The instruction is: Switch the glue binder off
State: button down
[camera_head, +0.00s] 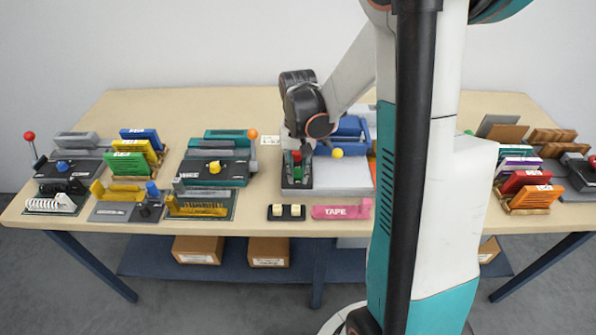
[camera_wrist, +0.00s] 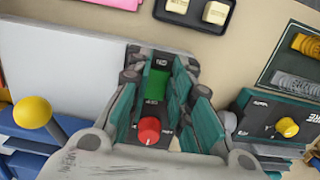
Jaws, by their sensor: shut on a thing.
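The glue binder (camera_head: 340,178) is the grey machine with a pale flat bed at the table's middle. It has a blue part at its back and a lever with a yellow ball (camera_head: 337,153). In the wrist view its red knob (camera_wrist: 149,130) and a green patch (camera_wrist: 156,84) show on a narrow dark panel. The exact contact is partly hidden by the fingers. In the head view my gripper (camera_head: 297,160) stands over the binder's left end.
A teal-and-black machine with a yellow knob (camera_wrist: 287,127) stands close to the binder. Two cream switches on a black base (camera_head: 286,212) and a pink tape holder (camera_head: 341,211) lie in front. More machines and coloured racks fill both table ends. My arm hides the table right of centre.

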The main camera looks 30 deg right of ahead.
aim_at(297, 168)
jog(key=shift+w+d+r+g+y, duration=0.1)
jog(key=shift+w+d+g+y, duration=0.1)
jog(key=shift+g+y, duration=0.55)
jog(key=c, duration=1.4)
grip_release()
jog(key=shift+c, duration=0.2)
jog(key=v, duration=1.2)
jog(key=shift+w+a, duration=0.2)
jog(key=shift+a, duration=0.1)
